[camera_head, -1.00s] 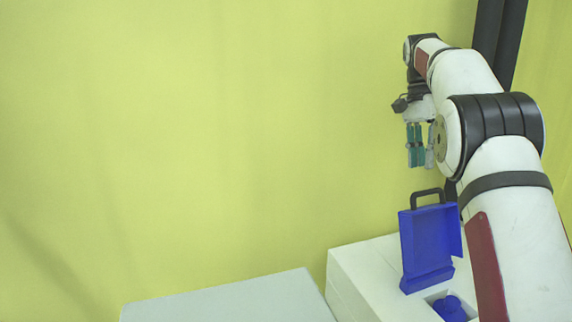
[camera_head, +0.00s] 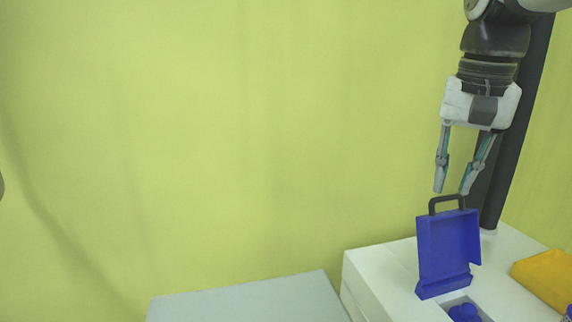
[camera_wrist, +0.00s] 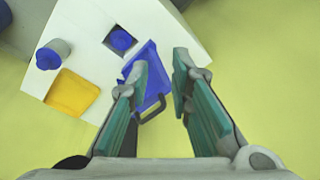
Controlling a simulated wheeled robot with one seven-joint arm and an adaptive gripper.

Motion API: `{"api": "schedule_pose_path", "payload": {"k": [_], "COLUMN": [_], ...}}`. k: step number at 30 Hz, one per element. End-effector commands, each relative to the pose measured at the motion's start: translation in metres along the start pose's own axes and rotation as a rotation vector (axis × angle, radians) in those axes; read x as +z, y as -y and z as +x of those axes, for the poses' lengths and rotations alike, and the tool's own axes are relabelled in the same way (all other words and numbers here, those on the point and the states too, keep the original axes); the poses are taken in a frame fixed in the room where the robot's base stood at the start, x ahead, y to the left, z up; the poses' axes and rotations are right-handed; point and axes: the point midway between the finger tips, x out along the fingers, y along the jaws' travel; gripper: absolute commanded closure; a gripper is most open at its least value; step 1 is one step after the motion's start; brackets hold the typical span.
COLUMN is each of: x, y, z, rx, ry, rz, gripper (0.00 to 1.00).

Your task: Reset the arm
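My gripper (camera_head: 453,190) hangs at the upper right of the head view, pointing down, with its two fingers apart and nothing between them. It also shows from above in the wrist view (camera_wrist: 158,72), fingers spread. Just below it stands a raised blue lid (camera_head: 448,250) with a black handle (camera_head: 446,203). The fingertips are close to the handle in the head view; I cannot tell the exact gap.
The lid stands at an opening in a white bench (camera_head: 385,272), with a blue object (camera_head: 464,312) inside. A yellow block (camera_head: 548,277) lies to the right. A blue-topped cylinder (camera_wrist: 50,56) stands beside it. A grey surface (camera_head: 250,300) at left is bare.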

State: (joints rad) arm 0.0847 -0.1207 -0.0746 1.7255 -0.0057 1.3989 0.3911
Motion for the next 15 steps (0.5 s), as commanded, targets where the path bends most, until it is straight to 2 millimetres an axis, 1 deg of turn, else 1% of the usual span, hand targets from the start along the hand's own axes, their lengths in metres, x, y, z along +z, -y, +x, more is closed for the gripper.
{"api": "schedule_pose_path", "payload": {"k": [1,8,9,11,15], "x": [0.017,0.083,0.094,0.111,0.148], "y": [-0.003,-0.016,-0.018,-0.023,-0.033], "z": [0.001,0.020,0.025,0.033,0.055], "rx": [-0.011,-0.046,-0.050,-0.057,-0.068], "ry": [-0.014,-0.080,-0.092,-0.111,-0.154], "rz": [-0.038,-0.212,-0.242,-0.288,-0.392], "gripper": [0.80,0.80,0.80,0.80,0.80]}}
